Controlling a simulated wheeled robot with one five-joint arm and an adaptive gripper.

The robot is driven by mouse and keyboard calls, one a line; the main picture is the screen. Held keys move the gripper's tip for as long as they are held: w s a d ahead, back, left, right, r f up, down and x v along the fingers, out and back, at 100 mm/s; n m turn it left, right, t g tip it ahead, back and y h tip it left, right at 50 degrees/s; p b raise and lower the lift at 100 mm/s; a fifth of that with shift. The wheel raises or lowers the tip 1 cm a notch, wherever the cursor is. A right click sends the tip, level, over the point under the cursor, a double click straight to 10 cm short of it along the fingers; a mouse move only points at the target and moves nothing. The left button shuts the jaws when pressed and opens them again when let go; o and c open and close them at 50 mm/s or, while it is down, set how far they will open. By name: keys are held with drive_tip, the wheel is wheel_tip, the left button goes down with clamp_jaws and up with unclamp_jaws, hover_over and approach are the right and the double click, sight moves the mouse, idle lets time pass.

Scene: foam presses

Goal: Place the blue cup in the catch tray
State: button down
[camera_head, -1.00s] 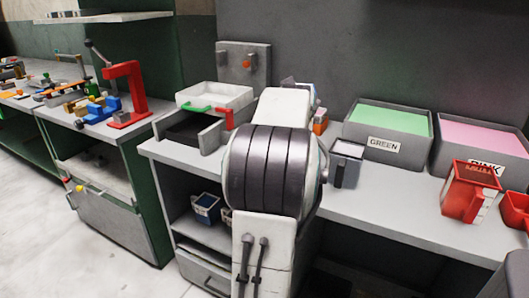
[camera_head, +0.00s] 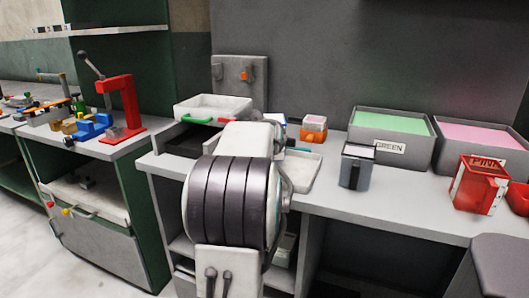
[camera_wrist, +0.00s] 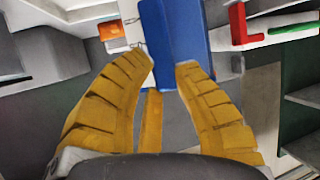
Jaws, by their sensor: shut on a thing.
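In the wrist view, my gripper (camera_wrist: 163,75) has its yellow fingers closed around a blue cup (camera_wrist: 176,35), which shows as a flat blue side with a white patch at its left. In the head view, my arm hides the gripper and the cup. A shallow pale tray (camera_head: 305,172) lies on the counter just right of my arm, partly hidden by it. No label tells which is the catch tray.
A dark grey cup (camera_head: 356,168) stands on the counter right of the shallow tray. Behind it are the GREEN bin (camera_head: 388,147) and a pink-filled bin (camera_head: 478,150). A red cup (camera_head: 478,185) stands at the right. An orange box (camera_head: 313,130) is at the back.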

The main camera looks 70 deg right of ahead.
wheel_tip(320, 180, down, 4)
drive_tip(key=shift+r+b, duration=0.25)
drive_tip(key=shift+b, duration=0.75)
drive_tip(key=c, duration=1.1)
unclamp_jaws()
drive_tip(key=shift+r, duration=0.1)
